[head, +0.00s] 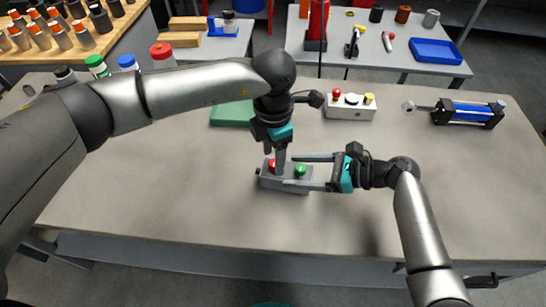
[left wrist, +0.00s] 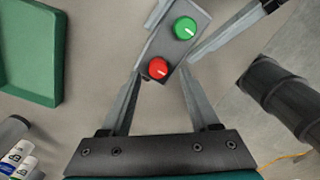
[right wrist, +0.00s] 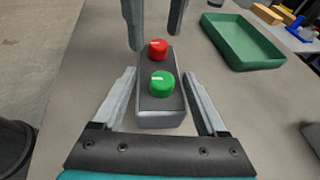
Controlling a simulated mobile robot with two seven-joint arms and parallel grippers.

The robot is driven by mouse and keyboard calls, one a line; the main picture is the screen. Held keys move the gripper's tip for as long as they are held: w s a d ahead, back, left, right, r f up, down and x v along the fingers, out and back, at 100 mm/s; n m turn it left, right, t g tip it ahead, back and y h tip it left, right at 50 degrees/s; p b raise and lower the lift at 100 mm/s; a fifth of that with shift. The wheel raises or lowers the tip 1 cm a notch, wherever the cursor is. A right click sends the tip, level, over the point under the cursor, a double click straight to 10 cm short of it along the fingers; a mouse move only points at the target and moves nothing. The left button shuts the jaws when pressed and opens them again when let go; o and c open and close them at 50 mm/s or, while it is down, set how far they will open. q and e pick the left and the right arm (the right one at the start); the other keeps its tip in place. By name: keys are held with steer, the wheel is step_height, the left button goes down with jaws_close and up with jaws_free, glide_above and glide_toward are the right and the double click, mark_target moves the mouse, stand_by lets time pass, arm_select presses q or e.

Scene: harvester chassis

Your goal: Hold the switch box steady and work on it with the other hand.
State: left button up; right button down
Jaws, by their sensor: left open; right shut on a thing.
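The switch box (head: 270,181) is a small grey box lying on the workbench, with a red knob (head: 271,164) and a green knob (head: 300,170) on top. My right gripper (head: 293,170) reaches in from the right and is shut on the switch box, a finger along each long side near the green knob. The right wrist view shows the box (right wrist: 160,118) between these fingers. My left gripper (head: 281,172) points down from above and is open at the red-knob end. In the left wrist view its fingertips stand either side of the red knob (left wrist: 158,69); contact cannot be told.
A green tray (head: 232,114) lies behind the box to the left. A white button box (head: 350,110) and a blue cylinder (head: 470,113) are at the back right. Bottles with coloured caps (head: 129,63) stand back left. The bench front (head: 180,215) is clear.

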mark_target(273, 164)
arm_select(q)
step_height(273, 164, up, 10)
steer(key=shift+r, duration=0.15)
arm_select(e)
steer(key=shift+s+f, duration=0.2)
steer(key=shift+f, duration=0.05)
steer(key=shift+c, duration=1.4)
jaws_free()
steer(key=shift+a, duration=0.1)
steer(key=shift+o, duration=1.4)
steer(key=shift+w+r, duration=0.1)
steer(key=shift+r, duration=0.1)
